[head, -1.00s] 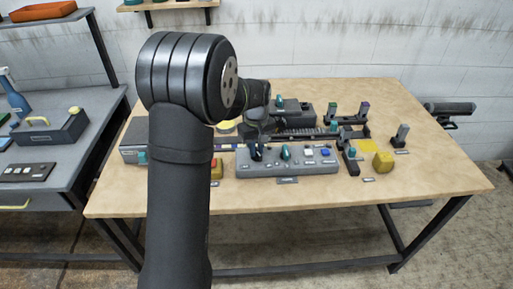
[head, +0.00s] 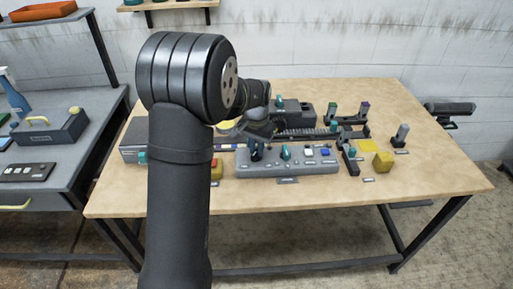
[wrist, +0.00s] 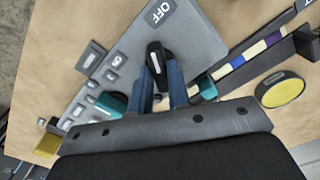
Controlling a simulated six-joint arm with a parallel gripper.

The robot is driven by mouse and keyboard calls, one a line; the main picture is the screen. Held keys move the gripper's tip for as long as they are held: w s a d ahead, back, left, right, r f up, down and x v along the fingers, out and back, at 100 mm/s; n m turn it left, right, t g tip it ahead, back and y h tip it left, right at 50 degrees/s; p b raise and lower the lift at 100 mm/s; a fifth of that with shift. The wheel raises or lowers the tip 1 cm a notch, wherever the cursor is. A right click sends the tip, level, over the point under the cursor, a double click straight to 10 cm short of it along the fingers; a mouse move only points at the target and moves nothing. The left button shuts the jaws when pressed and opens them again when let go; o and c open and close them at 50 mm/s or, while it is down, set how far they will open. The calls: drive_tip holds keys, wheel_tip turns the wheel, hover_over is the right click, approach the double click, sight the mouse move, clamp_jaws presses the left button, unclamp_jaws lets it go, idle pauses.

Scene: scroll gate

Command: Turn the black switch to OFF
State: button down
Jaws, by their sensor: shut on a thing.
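The black switch (wrist: 156,54) is a dark handle with a small light mark, standing on the grey control panel (wrist: 195,40). In the wrist view its visible end points up, roughly towards the white "OFF" label (wrist: 160,12) on the panel. My gripper (wrist: 161,72) has its two blue-grey fingers on either side of the handle and is shut on it. The lower part of the switch is hidden between the fingers. In the head view my gripper (head: 256,151) is at the left part of the panel (head: 300,168), and the switch is hard to make out there.
A teal knob (head: 285,152) stands just right of the gripper, with white and blue buttons (head: 309,152) beyond it. A yellow block (head: 383,161) sits further right. A dark slotted rail (head: 300,133) lies behind the panel. The table's front right is clear.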

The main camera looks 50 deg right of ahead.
drive_tip(key=shift+m, duration=1.6)
drive_tip(key=c, duration=1.4)
unclamp_jaws()
drive_tip(key=shift+o, duration=0.2)
wheel_tip(320, 180, up, 18)
drive_tip(key=shift+f, duration=0.25)
drive_tip(key=shift+f, duration=0.1)
wheel_tip(320, 180, down, 17)
drive_tip(key=shift+f, duration=0.15)
